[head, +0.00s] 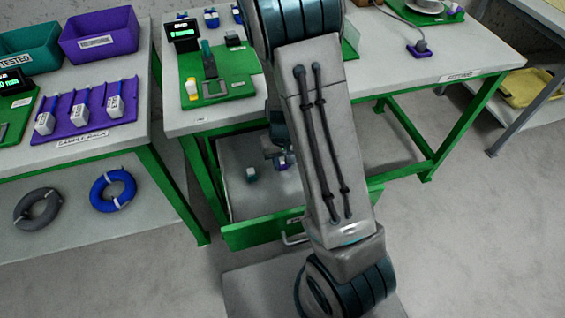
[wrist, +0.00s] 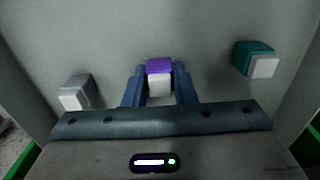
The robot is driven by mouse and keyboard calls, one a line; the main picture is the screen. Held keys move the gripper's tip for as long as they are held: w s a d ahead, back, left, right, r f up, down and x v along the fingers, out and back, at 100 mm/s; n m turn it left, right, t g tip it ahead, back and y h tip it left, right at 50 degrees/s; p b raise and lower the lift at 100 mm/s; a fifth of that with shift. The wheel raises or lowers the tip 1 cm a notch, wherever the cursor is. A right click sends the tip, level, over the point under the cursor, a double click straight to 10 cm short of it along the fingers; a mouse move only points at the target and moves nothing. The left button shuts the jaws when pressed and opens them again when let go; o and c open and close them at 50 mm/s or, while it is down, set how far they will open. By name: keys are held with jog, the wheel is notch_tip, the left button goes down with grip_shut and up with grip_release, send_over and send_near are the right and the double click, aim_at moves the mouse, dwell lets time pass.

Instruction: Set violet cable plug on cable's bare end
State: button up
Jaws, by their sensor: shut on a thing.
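The violet cable plug, violet with a white end, is between the two blue fingers of my gripper (wrist: 158,82) in the wrist view; its violet part (wrist: 159,65) faces away from the wrist. My gripper is shut on it, over the drawer floor. In the head view my gripper (head: 281,160) is low in the open green drawer (head: 265,233), partly hidden by my arm.
A teal-and-white plug (wrist: 256,58) and a grey-and-white plug (wrist: 77,92) lie on either side in the drawer. A green board (head: 220,88) is on the table above. A violet sample rack (head: 72,128) stands left. A blue coil (head: 113,190) lies on the lower shelf.

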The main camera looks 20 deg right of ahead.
aim_at(282, 159)
jog(key=shift+r+p, duration=3.65)
jog(key=shift+r, duration=0.85)
